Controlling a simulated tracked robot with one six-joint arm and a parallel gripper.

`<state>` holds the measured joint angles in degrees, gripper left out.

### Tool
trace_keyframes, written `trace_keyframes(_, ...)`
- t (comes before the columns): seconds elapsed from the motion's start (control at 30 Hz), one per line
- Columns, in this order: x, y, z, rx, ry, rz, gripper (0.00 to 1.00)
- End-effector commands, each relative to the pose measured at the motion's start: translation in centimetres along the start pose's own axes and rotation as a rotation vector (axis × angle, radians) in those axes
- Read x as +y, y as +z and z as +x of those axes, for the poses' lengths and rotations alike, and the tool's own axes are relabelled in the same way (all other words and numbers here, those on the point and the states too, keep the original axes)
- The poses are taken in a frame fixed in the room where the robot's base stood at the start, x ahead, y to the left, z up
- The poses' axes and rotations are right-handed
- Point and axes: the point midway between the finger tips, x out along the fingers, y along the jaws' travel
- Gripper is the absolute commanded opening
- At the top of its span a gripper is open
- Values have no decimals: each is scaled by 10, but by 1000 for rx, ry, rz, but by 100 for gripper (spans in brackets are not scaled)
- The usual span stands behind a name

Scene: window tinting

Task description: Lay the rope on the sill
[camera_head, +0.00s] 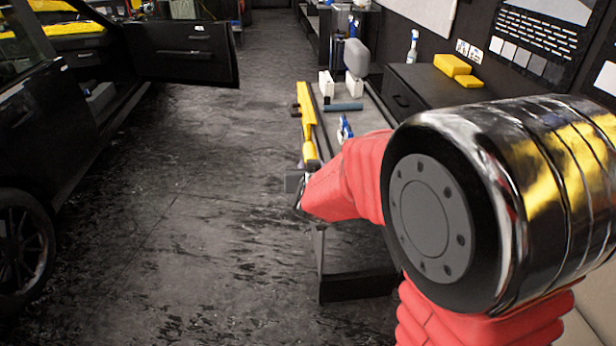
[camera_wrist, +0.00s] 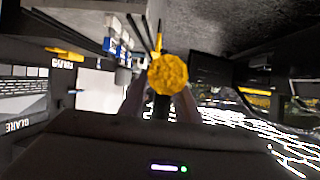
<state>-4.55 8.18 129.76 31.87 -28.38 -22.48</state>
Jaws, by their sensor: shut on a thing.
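The yellow, fuzzy rope (camera_wrist: 172,74) shows end-on between the fingers in the wrist view, as a rounded tuft. My gripper (camera_wrist: 160,95) is shut on it. In the head view my gripper (camera_head: 300,184) is largely hidden by my red-sleeved arm, at the near left edge of the cart. A short yellow part that looks like the rope (camera_head: 310,152) shows just above it. The black car stands at the left with its door (camera_head: 190,52) open. Its sill (camera_head: 125,115) runs along the bottom of the door opening, well away from my gripper, with no rope visible on it.
A grey cart (camera_head: 352,118) holds bottles and a blue roll. A long yellow tool (camera_head: 305,104) lies along its left edge. A dark cabinet (camera_head: 425,88) with yellow blocks stands at the right. The dark floor (camera_head: 205,190) between car and cart is clear.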

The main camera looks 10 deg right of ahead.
Motion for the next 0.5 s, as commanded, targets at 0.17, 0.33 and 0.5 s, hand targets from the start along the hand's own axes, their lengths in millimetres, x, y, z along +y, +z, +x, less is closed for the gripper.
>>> trace_keyframes(0.17,-4,-18,-5,3,44,21,5)
trace_keyframes(0.33,-10,-30,-11,3,78,33,5)
trace_keyframes(0.5,-14,-35,-15,2,94,39,5)
